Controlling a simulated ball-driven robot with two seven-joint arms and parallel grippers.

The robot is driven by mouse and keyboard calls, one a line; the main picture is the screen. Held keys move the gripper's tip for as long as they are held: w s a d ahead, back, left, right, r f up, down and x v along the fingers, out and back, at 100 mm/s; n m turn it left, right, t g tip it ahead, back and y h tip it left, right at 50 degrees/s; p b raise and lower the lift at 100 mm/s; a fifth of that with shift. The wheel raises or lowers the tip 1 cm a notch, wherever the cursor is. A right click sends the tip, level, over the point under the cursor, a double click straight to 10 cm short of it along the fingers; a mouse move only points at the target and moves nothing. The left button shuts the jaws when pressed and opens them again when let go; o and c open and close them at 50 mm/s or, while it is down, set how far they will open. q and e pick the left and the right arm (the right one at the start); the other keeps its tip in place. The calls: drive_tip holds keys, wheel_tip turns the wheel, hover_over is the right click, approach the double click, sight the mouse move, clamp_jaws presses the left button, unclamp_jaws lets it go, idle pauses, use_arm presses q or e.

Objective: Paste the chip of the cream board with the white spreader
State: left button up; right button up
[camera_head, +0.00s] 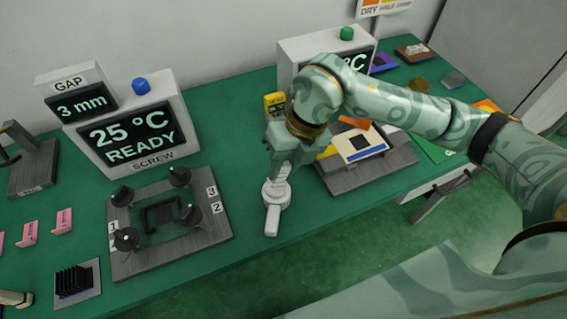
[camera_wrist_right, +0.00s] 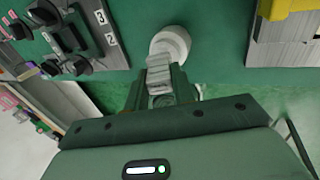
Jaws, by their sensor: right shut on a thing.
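The white spreader (camera_head: 272,218) is a pale bar near the table's front edge, beside a round white piece (camera_head: 276,193). My right gripper (camera_head: 278,172) points down there and is shut on the spreader. In the wrist view, a ridged pale handle (camera_wrist_right: 159,72) sits between the fingers (camera_wrist_right: 160,95), with the round white part (camera_wrist_right: 170,42) beyond it.
A dark-framed fixture (camera_head: 165,225) with black knobs stands at left, before a screen reading 25 °C READY (camera_head: 130,130). A yellow box (camera_head: 274,104) stands behind my gripper. A heat sink (camera_head: 75,283) sits at front left.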

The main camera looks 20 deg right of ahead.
drive_tip(key=shift+f, duration=0.5)
idle(0.5)
idle(1.3)
wheel_tip(320, 180, up, 7)
drive_tip(key=p, duration=0.6)
drive_tip(key=shift+r, duration=0.1)
idle(0.8)
